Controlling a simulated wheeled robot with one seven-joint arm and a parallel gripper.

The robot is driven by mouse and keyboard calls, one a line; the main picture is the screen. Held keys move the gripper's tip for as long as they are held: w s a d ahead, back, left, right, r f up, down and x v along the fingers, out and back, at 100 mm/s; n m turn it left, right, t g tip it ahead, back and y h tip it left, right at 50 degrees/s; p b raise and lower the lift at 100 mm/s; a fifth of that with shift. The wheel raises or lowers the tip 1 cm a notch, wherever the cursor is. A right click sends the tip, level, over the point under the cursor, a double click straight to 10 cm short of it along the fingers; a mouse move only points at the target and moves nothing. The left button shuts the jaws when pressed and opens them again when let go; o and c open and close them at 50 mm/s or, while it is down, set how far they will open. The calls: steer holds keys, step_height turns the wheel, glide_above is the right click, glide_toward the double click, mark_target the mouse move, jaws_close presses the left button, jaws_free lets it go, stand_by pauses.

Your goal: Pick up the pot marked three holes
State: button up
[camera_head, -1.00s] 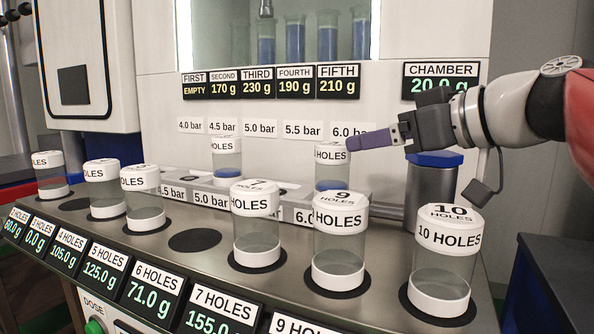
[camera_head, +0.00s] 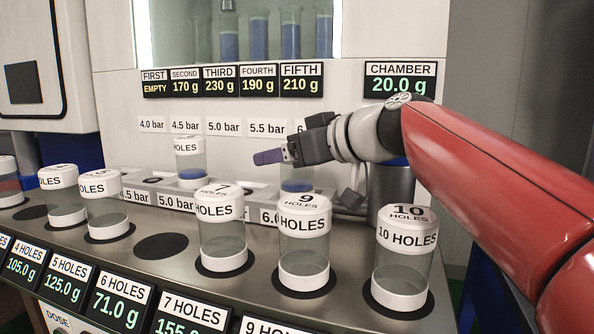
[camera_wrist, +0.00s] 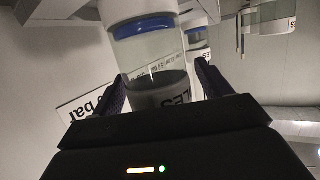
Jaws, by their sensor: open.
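No number three is readable on any pot, so I cannot tell which is the three-hole pot. On the rear ledge, one pot with blue contents (camera_head: 190,163) stands below 4.5 bar. Another (camera_head: 297,184) stands farther right, its lid hidden behind my gripper. My gripper (camera_head: 268,157) is open and points left, near that right pot's lid height. In the wrist view, a pot with a blue band (camera_wrist: 143,28) appears inverted, its dark lid end between the open fingers (camera_wrist: 160,85). Contact is not visible.
Front-row pots include seven (camera_head: 222,232), nine (camera_head: 303,242) and ten holes (camera_head: 403,258); more stand at left (camera_head: 62,195), (camera_head: 105,205). An empty dark spot (camera_head: 161,246) lies left of seven. The chamber display (camera_head: 400,79) reads 20.0 g.

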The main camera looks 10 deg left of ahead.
steer(key=c, duration=1.2)
